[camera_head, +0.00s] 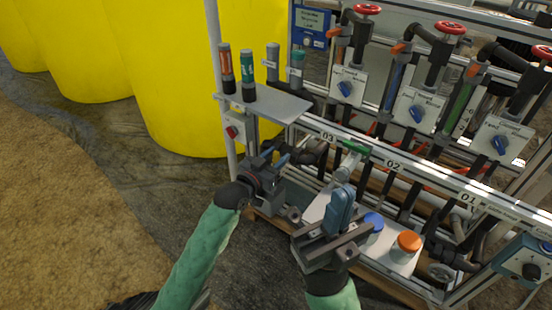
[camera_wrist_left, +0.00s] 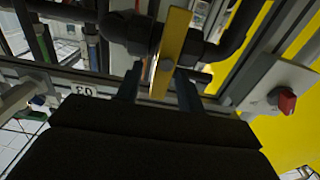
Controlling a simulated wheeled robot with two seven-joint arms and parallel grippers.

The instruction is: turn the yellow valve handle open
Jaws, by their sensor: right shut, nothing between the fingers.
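The yellow valve handle (camera_wrist_left: 171,48) is a flat bar with a round grey hub, on a dark pipe fitting in the left wrist view. My left gripper (camera_wrist_left: 158,88) has its two fingers apart, one on either side of the bar's lower part. A gap shows between the left finger and the bar; whether the right finger touches it I cannot tell. My right gripper (camera_head: 342,203) is shut and empty, over the lower tray.
A blue-lidded jar (camera_head: 374,223) and an orange-lidded jar (camera_head: 408,241) stand right of my right gripper. A grey shelf (camera_head: 285,105) with several bottles is above my left gripper. A red switch (camera_wrist_left: 286,101) on a white box is beside the handle. Yellow tanks (camera_head: 180,70) stand behind.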

